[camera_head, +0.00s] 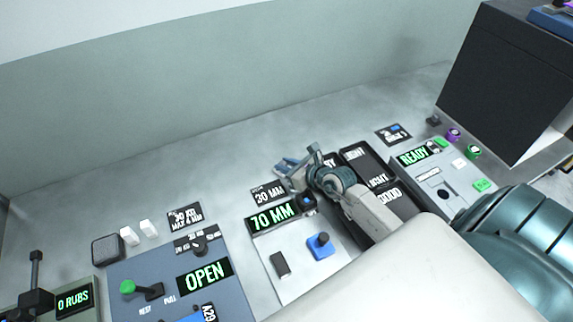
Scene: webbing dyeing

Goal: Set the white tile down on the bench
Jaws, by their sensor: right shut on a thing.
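My right gripper (290,168) is over the middle of the bench (225,150), just behind the panel that reads 70 MM. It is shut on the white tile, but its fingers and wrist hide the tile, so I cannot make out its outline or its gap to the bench. Two small white blocks (130,236) stand apart from the gripper at the left of the bench, beside a dark grey block (108,249). My left gripper is not in view.
The 70 MM panel (273,216) has a blue knob. A blue-grey OPEN panel (205,276) stands left of it. Black labelled bins (357,157) are right of the gripper, then a READY panel (413,157) and a large black box (500,80). Bare bench lies behind the panels.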

